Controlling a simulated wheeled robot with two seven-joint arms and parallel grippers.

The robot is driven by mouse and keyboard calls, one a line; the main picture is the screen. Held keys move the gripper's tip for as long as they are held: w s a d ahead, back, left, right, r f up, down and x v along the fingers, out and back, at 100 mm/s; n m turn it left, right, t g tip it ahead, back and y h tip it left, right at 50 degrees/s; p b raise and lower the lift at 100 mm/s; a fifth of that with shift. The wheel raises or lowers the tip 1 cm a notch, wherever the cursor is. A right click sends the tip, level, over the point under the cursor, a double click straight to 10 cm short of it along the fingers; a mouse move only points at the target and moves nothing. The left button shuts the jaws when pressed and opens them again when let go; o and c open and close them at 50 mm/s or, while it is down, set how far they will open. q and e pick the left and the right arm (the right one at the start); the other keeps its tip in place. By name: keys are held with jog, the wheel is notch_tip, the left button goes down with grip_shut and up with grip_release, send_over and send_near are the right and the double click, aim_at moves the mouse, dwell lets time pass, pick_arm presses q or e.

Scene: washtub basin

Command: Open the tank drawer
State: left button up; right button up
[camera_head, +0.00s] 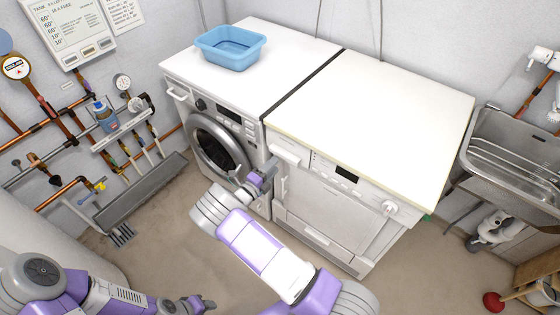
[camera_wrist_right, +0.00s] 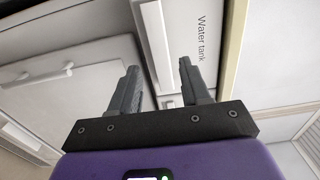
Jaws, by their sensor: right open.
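The tank drawer (camera_head: 286,152) is a white front at the upper left corner of the right-hand machine. In the right wrist view the tank drawer (camera_wrist_right: 205,60) carries the words "Water tank" and a pale raised handle strip (camera_wrist_right: 156,42) along its edge. The drawer looks shut. My right gripper (camera_head: 268,170) is in front of that corner; in the right wrist view its two fingers (camera_wrist_right: 158,68) are apart, with the handle strip seen between them. I cannot tell whether they touch it. My left gripper (camera_head: 198,303) is low at the bottom of the head view, away from the machines.
A washing machine (camera_head: 225,115) with a round door stands to the left, a blue basin (camera_head: 230,47) on its top. The right machine's white top (camera_head: 375,120) is clear. A metal sink (camera_head: 515,150) is at the right. Pipes and a shelf (camera_head: 120,130) line the left wall.

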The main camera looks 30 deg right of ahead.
aim_at(283, 158)
jog(key=x, duration=0.5)
jog(key=shift+b, duration=0.35)
jog(key=shift+f, duration=0.1)
grip_shut()
